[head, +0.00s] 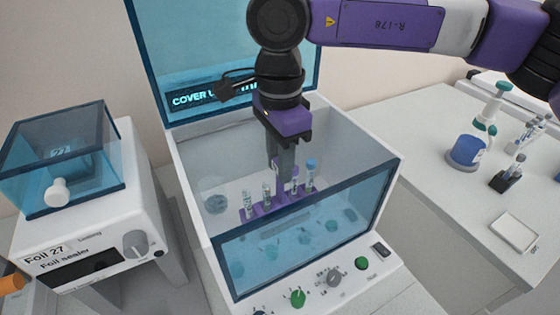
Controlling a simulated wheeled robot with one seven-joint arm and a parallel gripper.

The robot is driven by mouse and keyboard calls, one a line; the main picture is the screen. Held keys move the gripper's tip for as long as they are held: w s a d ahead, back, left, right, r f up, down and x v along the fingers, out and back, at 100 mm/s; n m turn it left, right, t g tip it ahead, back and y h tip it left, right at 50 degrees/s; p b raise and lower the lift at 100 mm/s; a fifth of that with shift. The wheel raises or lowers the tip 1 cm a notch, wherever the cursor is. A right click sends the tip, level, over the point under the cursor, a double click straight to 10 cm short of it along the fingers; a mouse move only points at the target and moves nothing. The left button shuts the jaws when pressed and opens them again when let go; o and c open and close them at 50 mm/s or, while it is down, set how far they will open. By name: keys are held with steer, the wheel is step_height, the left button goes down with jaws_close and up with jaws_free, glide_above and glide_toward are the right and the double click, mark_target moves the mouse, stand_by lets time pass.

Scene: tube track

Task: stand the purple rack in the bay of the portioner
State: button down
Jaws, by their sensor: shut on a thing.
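The purple rack (262,209) holds several clear tubes, at least one with a blue cap, and looks upright. My gripper (284,173) reaches down from above and is shut on the middle of the rack. The rack is inside the open bay of the portioner (385,165), a white machine with a raised blue cover (220,45). The blue front window (300,235) hides part of the bay floor. I cannot tell whether the rack's underside touches the floor.
The foil sealer (65,225) with a blue lid stands to the left. A bench at right holds a dispenser bottle (467,150), a small dark rack (505,181) and a white tray (513,232). The bay's walls and raised cover surround my gripper.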

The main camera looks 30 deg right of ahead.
steer(key=shift+f+b, duration=1.2)
steer(key=shift+b, duration=0.25)
stand_by(0.8)
steer(key=c, duration=1.1)
jaws_free()
steer(key=shift+o, duration=0.2)
steer(key=shift+r, duration=0.1)
steer(key=shift+r, duration=3.85)
